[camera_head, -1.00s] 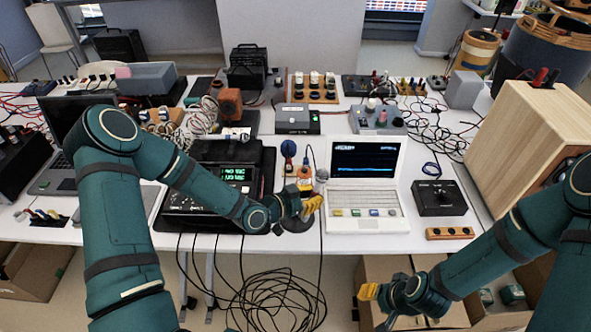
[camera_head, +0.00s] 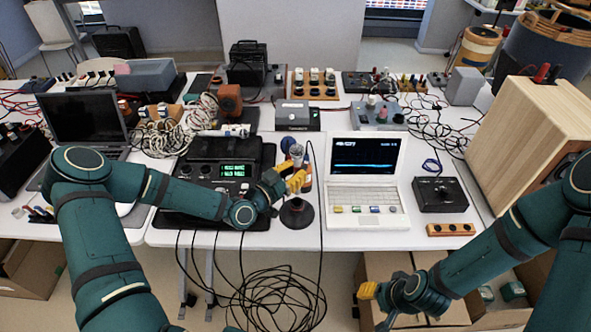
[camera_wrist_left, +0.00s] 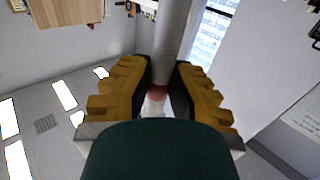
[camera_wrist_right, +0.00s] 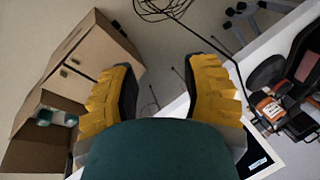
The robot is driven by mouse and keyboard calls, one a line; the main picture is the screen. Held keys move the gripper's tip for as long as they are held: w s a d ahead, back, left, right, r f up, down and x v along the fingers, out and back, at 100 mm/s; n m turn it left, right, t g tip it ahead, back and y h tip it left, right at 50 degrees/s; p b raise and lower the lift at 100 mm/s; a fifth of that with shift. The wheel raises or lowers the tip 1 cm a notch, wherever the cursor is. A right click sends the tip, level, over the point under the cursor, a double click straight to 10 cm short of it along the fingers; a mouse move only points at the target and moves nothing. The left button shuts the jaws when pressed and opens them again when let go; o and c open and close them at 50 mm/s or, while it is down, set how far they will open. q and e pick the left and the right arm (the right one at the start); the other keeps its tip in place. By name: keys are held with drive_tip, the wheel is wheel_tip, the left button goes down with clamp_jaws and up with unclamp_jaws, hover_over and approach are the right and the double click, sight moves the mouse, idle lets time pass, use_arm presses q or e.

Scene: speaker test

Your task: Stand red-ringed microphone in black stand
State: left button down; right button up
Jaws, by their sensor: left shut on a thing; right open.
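My left gripper (camera_head: 293,184) is shut on the red-ringed microphone (camera_head: 296,153). In the left wrist view the grey shaft of the microphone (camera_wrist_left: 172,45) passes between the fingers (camera_wrist_left: 160,95), with a reddish ring by the fingertips. In the head view its grey head points up, roughly upright, and my fingers hide part of its body. The black stand (camera_head: 297,217), with a round base, is on the table just below my left gripper. I cannot tell whether the microphone's lower end touches it. My right gripper (camera_head: 376,293) is open and empty, low in front of the table.
An orange bottle (camera_head: 306,181) and a blue-topped item (camera_head: 287,144) are close behind the left gripper. A white laptop (camera_head: 366,206) is to the right, a black device with green display (camera_head: 205,172) to the left. Cables hang over the front edge.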

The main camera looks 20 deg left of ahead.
sight(295, 194)
use_arm(q)
drive_tip(key=shift+f+b, duration=1.35)
drive_tip(key=shift+f, duration=1.2)
wheel_tip(295, 194, down, 2)
drive_tip(key=shift+f+b, duration=0.1)
drive_tip(key=shift+b, duration=0.95)
drive_tip(key=shift+f+b, duration=0.95)
drive_tip(key=shift+f+b, duration=0.5)
drive_tip(key=shift+b, duration=0.25)
drive_tip(key=c, duration=1)
unclamp_jaws()
drive_tip(key=shift+s, duration=0.1)
